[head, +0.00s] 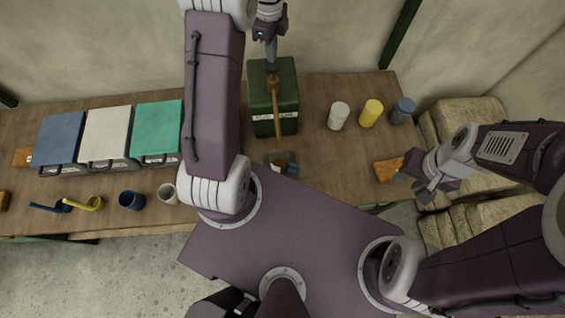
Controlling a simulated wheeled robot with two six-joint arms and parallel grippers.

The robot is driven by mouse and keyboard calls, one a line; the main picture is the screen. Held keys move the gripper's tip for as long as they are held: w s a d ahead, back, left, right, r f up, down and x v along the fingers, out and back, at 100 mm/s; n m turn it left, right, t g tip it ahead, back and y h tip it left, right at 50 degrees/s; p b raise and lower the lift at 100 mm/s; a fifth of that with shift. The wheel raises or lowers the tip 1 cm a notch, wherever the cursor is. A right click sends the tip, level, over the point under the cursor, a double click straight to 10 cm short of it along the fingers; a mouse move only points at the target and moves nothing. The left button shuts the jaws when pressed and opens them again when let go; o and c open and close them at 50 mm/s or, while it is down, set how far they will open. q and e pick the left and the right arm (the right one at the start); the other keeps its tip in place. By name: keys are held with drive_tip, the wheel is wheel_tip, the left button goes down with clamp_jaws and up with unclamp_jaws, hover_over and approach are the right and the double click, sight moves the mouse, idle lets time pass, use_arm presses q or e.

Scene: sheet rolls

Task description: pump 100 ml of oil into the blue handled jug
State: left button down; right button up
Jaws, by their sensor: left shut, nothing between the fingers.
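A dark green oil can (288,92) with a white label stands at the back middle of the table. A brass pump (277,110) rises from it, and its spout reaches forward over the can's front. A small dark bluish vessel (291,168), probably the jug, sits below the spout's end, partly hidden by my body; its contents and handle are unclear. My left gripper (272,66) is shut and empty, pointing down at the pump's top; I cannot tell whether it touches.
Blue, white and green lidded bins (108,134) stand at the left. Before them are a blue scoop (50,208), a yellow scoop (88,204), a blue cup (131,201) and a pale cup (168,193). White, yellow and blue-grey containers (371,112) stand right of the can. Sacks (470,120) are piled right.

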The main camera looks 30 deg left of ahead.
sight(272, 65)
use_arm(q)
drive_tip(key=shift+f, duration=0.1)
drive_tip(key=shift+s+f+b, duration=0.1)
drive_tip(key=shift+f+b, duration=1.4)
drive_tip(key=shift+f, duration=0.95)
drive_tip(key=shift+r, duration=0.1)
wheel_tip(272, 65, up, 5)
drive_tip(key=p, duration=0.5)
